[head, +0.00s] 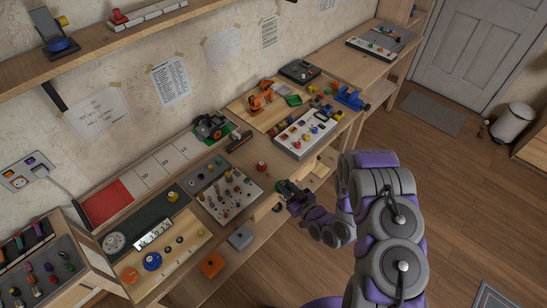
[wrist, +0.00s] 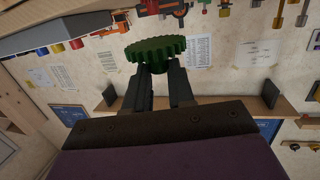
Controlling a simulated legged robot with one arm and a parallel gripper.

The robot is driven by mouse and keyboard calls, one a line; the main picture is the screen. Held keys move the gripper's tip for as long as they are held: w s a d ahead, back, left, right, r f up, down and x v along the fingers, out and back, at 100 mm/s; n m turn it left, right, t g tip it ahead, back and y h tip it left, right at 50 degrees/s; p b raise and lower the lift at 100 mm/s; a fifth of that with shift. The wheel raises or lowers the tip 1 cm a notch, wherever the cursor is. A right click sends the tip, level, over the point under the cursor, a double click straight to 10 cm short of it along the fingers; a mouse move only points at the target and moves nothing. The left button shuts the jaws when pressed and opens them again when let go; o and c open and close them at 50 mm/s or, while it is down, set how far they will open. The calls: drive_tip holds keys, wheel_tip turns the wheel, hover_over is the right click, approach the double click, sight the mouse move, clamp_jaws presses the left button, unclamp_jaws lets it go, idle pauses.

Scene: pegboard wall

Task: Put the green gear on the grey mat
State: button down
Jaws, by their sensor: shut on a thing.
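The green gear (wrist: 157,49) is toothed and dark green. In the wrist view it sits between the tips of my gripper (wrist: 160,72), which is shut on it. In the head view my gripper (head: 286,190) is above the front edge of the workbench, right of the pegged board; the gear is too small and dark to make out clearly there. A flat dark grey mat-like panel (head: 128,222) lies at the left of the bench, with a dial and a white strip on it. A grey mat (head: 432,112) lies on the floor near the door. I cannot tell which is the task's mat.
The pegged board (head: 229,193) and a white board with coloured parts (head: 306,133) stand on the bench. A red knob (head: 261,167) stands between them. An orange block (head: 212,264) and a grey block (head: 240,238) sit at the lower front. A shelf (head: 90,48) runs above.

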drive_tip(key=b, duration=0.2)
hover_over(279, 168)
drive_tip(key=s, duration=0.1)
drive_tip(key=shift+s+d+f, duration=0.15)
drive_tip(key=shift+s+f, duration=0.05)
drive_tip(key=shift+f, duration=0.6)
drive_tip(key=shift+w, duration=0.7)
drive_tip(key=f, duration=0.2)
drive_tip(key=f+b, duration=0.1)
drive_tip(key=shift+a+f, duration=0.2)
drive_tip(key=shift+f, duration=0.15)
drive_tip(key=shift+r, duration=0.1)
drive_tip(key=c, duration=1)
unclamp_jaws()
drive_tip(key=shift+o, duration=0.2)
